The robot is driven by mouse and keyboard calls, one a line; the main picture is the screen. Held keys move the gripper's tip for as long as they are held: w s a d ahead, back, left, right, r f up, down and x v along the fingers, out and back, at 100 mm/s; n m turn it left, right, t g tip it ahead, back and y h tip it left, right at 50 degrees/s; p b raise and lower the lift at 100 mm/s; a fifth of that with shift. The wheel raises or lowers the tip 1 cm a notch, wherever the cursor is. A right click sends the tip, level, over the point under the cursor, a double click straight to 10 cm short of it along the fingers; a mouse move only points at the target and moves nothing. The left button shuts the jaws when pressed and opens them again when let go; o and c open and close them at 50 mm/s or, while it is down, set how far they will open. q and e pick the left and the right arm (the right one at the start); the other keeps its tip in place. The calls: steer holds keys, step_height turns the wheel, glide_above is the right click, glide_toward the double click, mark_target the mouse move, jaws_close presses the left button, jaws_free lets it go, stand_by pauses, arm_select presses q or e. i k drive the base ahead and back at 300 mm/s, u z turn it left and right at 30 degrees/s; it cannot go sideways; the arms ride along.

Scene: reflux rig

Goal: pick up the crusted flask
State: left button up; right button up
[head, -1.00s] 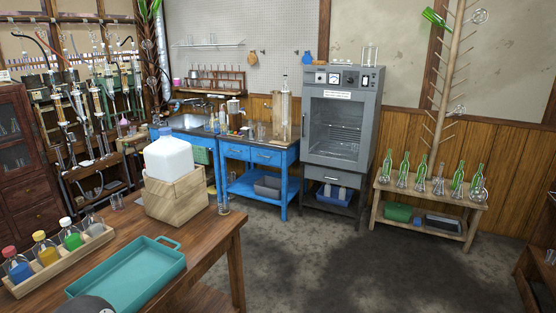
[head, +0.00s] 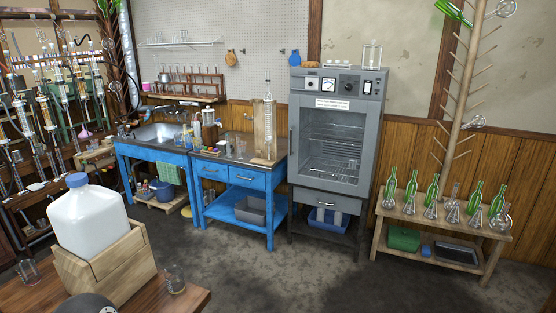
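Several small clear glass flasks stand among green bottles on the low wooden bench at the right in the head view. One is a conical flask (head: 453,213) near the middle of the row. A rounder flask (head: 500,223) stands at the right end. They are too small for me to tell which one, if any, is crusted. Neither of my grippers is in view.
A wooden table (head: 190,302) with a white jug (head: 88,220) in a wooden crate (head: 125,268) and a small beaker (head: 175,279) is close at the lower left. A grey oven (head: 335,140) stands ahead, left of the low bench (head: 440,240). Floor between is clear.

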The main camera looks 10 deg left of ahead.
mark_target(185, 130)
steer(key=i, duration=3.95)
steer(key=z, duration=0.05)
steer(key=i, duration=0.15)
steer(key=u, duration=2.55)
steer(key=k, duration=0.5)
steer(key=u, duration=0.35)
steer(key=i, duration=1.25)
steer(key=u, duration=0.35)
